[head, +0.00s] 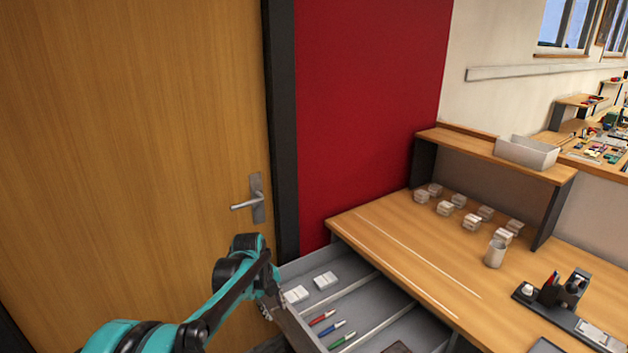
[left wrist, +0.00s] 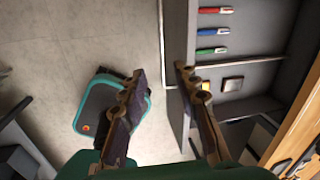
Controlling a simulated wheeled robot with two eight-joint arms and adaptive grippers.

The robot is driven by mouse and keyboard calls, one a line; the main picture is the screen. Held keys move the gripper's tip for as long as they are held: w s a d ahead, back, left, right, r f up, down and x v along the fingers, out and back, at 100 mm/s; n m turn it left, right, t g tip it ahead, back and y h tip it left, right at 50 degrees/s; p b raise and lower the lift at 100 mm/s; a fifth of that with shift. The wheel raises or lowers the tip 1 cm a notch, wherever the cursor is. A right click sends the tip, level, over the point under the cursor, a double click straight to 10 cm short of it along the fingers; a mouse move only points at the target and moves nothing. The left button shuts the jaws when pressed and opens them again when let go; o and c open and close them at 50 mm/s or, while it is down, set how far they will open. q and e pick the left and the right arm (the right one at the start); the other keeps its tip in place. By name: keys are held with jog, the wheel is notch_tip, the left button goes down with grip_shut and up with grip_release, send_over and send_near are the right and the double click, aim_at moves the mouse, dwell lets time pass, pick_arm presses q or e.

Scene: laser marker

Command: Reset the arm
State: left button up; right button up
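My left arm comes in from the lower left in the head view. Its gripper (head: 270,308) is at the front left of the open grey drawer (head: 360,308), partly hidden by the arm. In the left wrist view the two fingers of the left gripper (left wrist: 158,72) are spread apart with nothing between them, beside the drawer's front panel (left wrist: 178,108). I cannot tell whether they touch the drawer. My right gripper is in neither view.
Red (head: 322,317), blue (head: 332,328) and green (head: 342,340) pens and small white boxes (head: 325,280) lie in the drawer. The wooden desk (head: 400,240) holds a cup (head: 495,253) and several small containers. A closed wooden door (head: 130,150) stands at left.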

pick_arm(q)
jog(key=s+a+r+n+t, duration=0.1)
jog(key=s+r+n+t, duration=0.1)
jog(key=s+r+n, duration=0.6)
jog(key=s+a+f+n+t+y, duration=0.1)
jog(key=s+a+n+t, duration=0.2)
jog(key=s+n, duration=1.5)
jog(key=s, duration=0.2)
jog(key=shift+s+a+n+t+y, duration=0.15)
jog(key=shift+s+n+t+y, duration=0.15)
jog(key=shift+n, duration=0.1)
jog(key=shift+f, duration=0.1)
